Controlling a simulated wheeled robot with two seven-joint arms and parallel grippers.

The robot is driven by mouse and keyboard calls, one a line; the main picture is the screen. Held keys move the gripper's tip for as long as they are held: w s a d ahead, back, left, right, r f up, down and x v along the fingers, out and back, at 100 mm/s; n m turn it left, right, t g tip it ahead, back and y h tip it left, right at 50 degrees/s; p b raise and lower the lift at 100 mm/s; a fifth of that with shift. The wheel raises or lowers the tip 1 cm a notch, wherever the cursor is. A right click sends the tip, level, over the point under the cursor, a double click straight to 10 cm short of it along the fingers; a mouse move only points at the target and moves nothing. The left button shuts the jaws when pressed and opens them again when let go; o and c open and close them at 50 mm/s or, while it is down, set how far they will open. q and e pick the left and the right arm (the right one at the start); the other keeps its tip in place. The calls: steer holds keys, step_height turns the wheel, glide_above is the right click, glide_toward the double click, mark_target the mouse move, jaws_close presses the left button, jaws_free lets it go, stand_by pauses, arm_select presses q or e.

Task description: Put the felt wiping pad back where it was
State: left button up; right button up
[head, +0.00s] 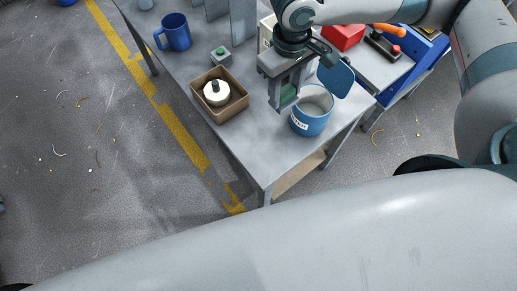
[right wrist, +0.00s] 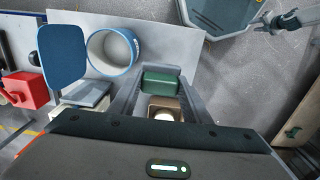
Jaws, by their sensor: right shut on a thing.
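My right gripper (head: 284,99) is shut on a green pad (head: 289,95), which I take for the felt wiping pad. It is held above the table, just left of a blue tin. The pad shows as a green block between the fingers in the right wrist view (right wrist: 163,80). The blue tin (head: 311,121) stands upright with a white label, its blue lid (head: 336,77) tilted open. The tin (right wrist: 111,50) looks empty inside in the right wrist view. What looks like my left gripper (right wrist: 288,20) is small at that view's top right; its fingers are unclear.
A brown open box (head: 207,113) holding a round white thing with a dark knob stands left of the gripper. Behind it are a grey block with a green button (head: 221,57) and a blue mug (head: 174,32). A red container (head: 343,36) stands behind. The table's front corner is bare.

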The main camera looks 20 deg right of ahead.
steer(key=s+a+f+n, duration=0.3)
steer(key=s+f+n, duration=0.3)
steer(key=n, duration=0.3)
steer(key=s+a+f+n, duration=0.3)
steer(key=s+f+n, duration=0.3)
steer(key=n, duration=0.3)
steer(key=shift+a, duration=0.3)
steer(key=shift+f+p, duration=0.15)
steer(key=shift+p, duration=0.15)
steer(key=w+f, duration=0.2)
steer(key=w, duration=0.1)
steer(key=w+f+p, duration=0.1)
steer(key=w+f, duration=0.1)
steer(key=w, duration=0.2)
steer(key=w+f+p, duration=0.1)
steer(key=w+f, duration=0.2)
steer(key=w, duration=0.1)
steer(key=shift+w+a, duration=0.1)
steer(key=shift+w, duration=0.15)
step_height(320, 180, down, 4)
steer(key=shift+r+p, duration=0.25)
steer(key=shift+p, duration=0.4)
steer(key=shift+f, duration=0.2)
